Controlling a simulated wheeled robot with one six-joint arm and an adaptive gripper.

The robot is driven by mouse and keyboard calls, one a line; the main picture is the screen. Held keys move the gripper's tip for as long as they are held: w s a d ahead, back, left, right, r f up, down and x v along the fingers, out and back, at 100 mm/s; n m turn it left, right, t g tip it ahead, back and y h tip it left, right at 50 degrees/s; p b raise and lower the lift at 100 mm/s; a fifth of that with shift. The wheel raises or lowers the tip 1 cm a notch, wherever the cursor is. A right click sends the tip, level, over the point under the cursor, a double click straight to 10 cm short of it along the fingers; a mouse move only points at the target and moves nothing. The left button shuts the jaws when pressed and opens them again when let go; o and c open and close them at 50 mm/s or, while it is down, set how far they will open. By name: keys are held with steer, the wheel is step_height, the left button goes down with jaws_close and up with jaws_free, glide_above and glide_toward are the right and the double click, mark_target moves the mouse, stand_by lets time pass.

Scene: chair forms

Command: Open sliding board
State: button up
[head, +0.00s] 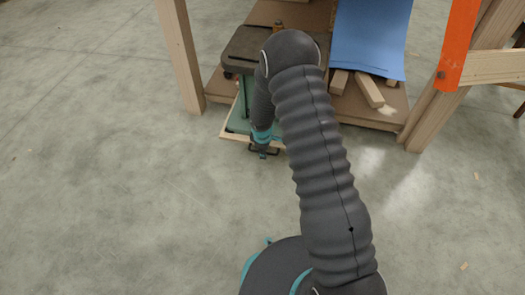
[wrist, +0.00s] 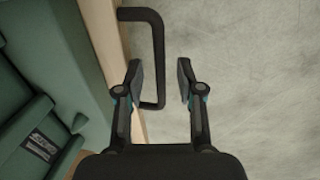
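The sliding board is a light wooden strip, low under the green machine, in the head view (head: 233,137). Its wooden edge also shows in the wrist view (wrist: 107,40). A dark U-shaped handle (wrist: 158,35) sticks out from that edge over the floor. My gripper (wrist: 160,66) is open, with one finger on each side of the lower part of the handle's long bar. A gap shows between the bar and the right finger; whether the left finger touches the handle I cannot tell. In the head view my gripper (head: 263,152) is small beside the board's front edge.
The green machine (wrist: 50,60) fills the left of the wrist view. Wooden posts (head: 182,55) and an orange upright (head: 457,45) stand behind. Blue sheet (head: 370,40) and wood offcuts (head: 368,90) lie on a low shelf (head: 390,105). The concrete floor (head: 120,190) in front is largely clear.

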step_height(320, 180, up, 12)
steer(key=s, duration=0.2)
steer(key=shift+a+f, duration=0.2)
steer(key=shift+a, duration=0.25)
steer(key=shift+s, duration=0.1)
steer(key=s+d+r+m+g, duration=0.1)
steer(key=s+r+m, duration=0.15)
steer(key=s, duration=0.25)
steer(key=s+d+r+m+g, duration=0.1)
steer(key=s+d+m, duration=0.1)
steer(key=s+m, duration=0.2)
steer(key=s+d+r+m+t+p, duration=0.2)
steer(key=s+r, duration=0.5)
steer(key=r, duration=0.5)
steer(key=s+d+r+m+t+p, duration=0.1)
steer(key=s+d+r+m+p, duration=0.1)
steer(key=s+r, duration=0.6)
steer(key=s+d+r+m+t+p, duration=0.2)
steer(key=s+r, duration=0.5)
steer(key=r, duration=1)
steer(key=shift+s+d+m+t+y+p, duration=0.35)
steer(key=shift+m+p, duration=0.25)
steer(key=shift+m, duration=0.35)
